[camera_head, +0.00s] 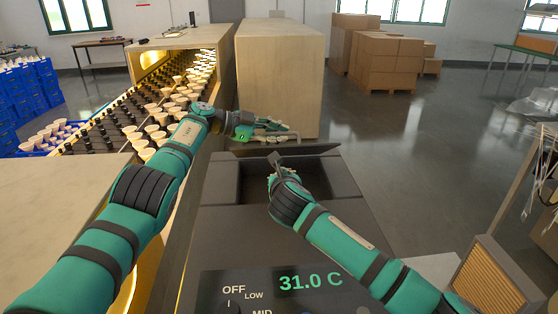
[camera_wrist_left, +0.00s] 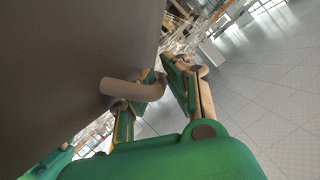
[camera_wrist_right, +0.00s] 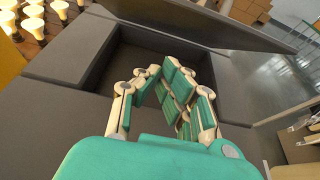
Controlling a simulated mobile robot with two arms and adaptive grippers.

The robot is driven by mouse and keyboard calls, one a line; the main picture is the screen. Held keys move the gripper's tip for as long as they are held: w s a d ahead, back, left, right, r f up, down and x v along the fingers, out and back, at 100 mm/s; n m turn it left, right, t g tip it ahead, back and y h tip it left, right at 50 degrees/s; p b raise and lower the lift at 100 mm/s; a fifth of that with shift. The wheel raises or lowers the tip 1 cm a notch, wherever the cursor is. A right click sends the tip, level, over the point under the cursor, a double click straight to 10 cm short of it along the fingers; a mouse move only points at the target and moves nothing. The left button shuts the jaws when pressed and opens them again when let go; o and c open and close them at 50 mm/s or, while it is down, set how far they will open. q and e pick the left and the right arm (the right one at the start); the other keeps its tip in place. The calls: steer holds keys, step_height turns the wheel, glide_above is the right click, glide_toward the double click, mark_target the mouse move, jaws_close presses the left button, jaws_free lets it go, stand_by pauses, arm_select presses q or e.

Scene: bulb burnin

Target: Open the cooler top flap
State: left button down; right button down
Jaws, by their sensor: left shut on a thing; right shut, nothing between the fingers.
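The dark grey cooler (camera_head: 225,225) stands in front of me, with a panel reading 31.0 C. Its top flap (camera_head: 305,149) is raised at the far side of the opening (camera_head: 240,185) and shows nearly edge-on. The flap also shows in the right wrist view (camera_wrist_right: 215,25) and fills the left of the left wrist view (camera_wrist_left: 70,50). My left gripper (camera_head: 285,136) is beyond the flap, shut on its pale handle (camera_wrist_left: 125,90). My right gripper (camera_wrist_right: 165,75) is shut and empty above the opening, on the near side of the flap; in the head view its arm hides part of the opening.
A conveyor rack with several bulbs (camera_head: 160,105) runs along the left. A large beige box (camera_head: 280,75) stands beyond the cooler. Blue crates (camera_head: 30,90) are at far left, cartons (camera_head: 385,60) at back right. A brown-panelled frame (camera_head: 495,280) stands at right.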

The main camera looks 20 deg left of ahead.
steer(key=x, duration=0.3)
steer(key=shift+w, duration=0.1)
steer(key=shift+w+a+r, duration=0.25)
steer(key=shift+w+r, duration=0.25)
steer(key=shift+r, duration=0.3)
steer(key=shift+w+a+r, duration=0.2)
steer(key=shift+w+r, duration=0.3)
steer(key=shift+r, duration=0.3)
steer(key=shift+r, duration=0.1)
